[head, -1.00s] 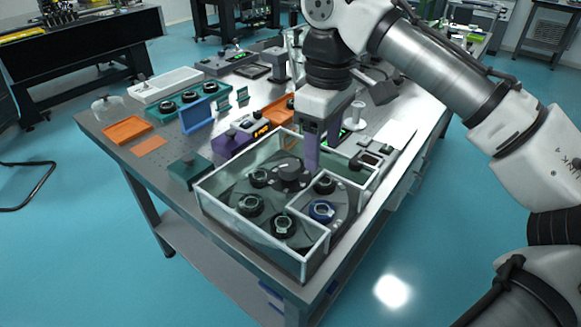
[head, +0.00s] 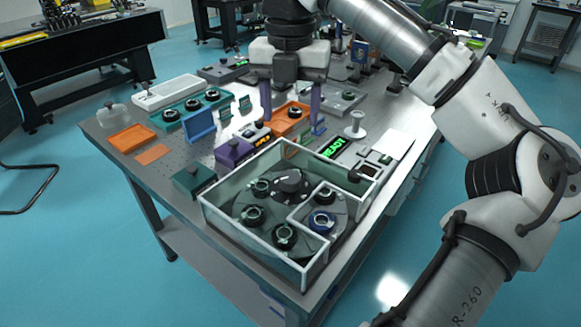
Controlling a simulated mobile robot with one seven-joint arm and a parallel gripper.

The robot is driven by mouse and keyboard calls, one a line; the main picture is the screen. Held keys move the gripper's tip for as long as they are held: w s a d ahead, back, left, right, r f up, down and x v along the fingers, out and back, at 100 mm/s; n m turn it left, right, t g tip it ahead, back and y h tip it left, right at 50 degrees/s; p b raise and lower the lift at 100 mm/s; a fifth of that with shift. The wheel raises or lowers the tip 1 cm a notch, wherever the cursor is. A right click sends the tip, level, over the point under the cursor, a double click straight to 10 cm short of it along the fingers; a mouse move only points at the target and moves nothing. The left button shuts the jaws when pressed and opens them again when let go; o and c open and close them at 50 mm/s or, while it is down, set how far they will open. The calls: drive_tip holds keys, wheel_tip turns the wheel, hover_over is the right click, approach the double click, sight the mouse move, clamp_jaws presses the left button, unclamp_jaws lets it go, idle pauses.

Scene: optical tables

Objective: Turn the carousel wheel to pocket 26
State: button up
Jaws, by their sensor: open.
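The carousel wheel (head: 291,208) is a dark disc inside a clear-walled box (head: 262,237) with pale rims at the front of the table. A raised dark hub (head: 290,183) stands at its middle. Several dark ring-shaped mounts sit around it, and one mount (head: 321,221) is blue. Pocket numbers are too small to read. My gripper (head: 291,128) is open and empty, with its two purple fingers pointing down and wide apart. In the picture it is above and behind the box, clear of the wheel. A green lit display behind the box reads READY (head: 334,147).
Behind the box stand a purple unit (head: 234,152) with an orange display, an orange tray (head: 287,121) and a white spool-like post (head: 355,126). A dark green block (head: 194,179) is left of the box. A white sheet (head: 392,144) lies at the right.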

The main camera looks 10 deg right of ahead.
sight(290, 176)
wheel_tip(290, 176, down, 14)
drive_tip(key=shift+r+b, duration=0.2)
drive_tip(key=shift+b, duration=0.35)
drive_tip(key=shift+c, duration=0.5)
clamp_jaws()
